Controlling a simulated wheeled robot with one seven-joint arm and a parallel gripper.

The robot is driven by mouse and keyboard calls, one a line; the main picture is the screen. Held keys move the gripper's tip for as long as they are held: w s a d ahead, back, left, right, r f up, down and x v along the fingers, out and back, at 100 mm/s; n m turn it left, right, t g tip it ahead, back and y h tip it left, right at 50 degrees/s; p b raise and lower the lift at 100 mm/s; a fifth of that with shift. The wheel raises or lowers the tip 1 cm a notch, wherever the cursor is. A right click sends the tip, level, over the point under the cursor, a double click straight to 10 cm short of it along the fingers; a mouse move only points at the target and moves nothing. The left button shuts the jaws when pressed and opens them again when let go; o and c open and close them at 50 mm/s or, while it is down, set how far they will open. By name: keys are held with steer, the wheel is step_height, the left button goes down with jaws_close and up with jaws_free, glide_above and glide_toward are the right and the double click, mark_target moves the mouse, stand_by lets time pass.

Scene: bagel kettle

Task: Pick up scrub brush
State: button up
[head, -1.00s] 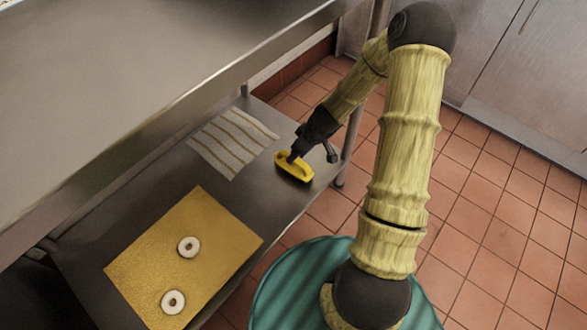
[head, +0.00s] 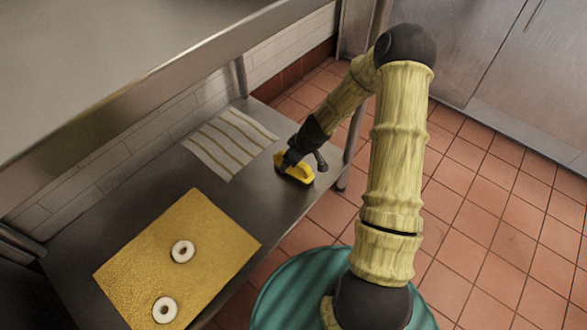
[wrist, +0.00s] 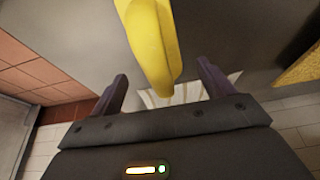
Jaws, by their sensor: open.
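The yellow scrub brush (head: 300,176) lies on the lower steel shelf near its right end, partly hidden by my gripper in the head view. My gripper (head: 289,162) is right at the brush, over its left part. In the wrist view the brush (wrist: 150,45) extends from the top edge down to between the two dark fingers of my gripper (wrist: 165,90). The fingers stand apart, with a gap on each side of the brush. Whether a finger touches it, I cannot tell.
A striped cloth (head: 229,143) lies left of the brush on the steel shelf (head: 240,205). A golden board (head: 215,222) with two white bagels (head: 183,251) lies nearer. A large upper steel counter (head: 110,60) overhangs the left side. Red tiled floor (head: 480,200) is clear on the right.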

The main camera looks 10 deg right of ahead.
steer(key=b+x, duration=0.1)
steer(key=x, duration=0.2)
steer(key=shift+s+f, duration=0.1)
steer(key=shift+c, duration=0.4)
steer(key=c, duration=1)
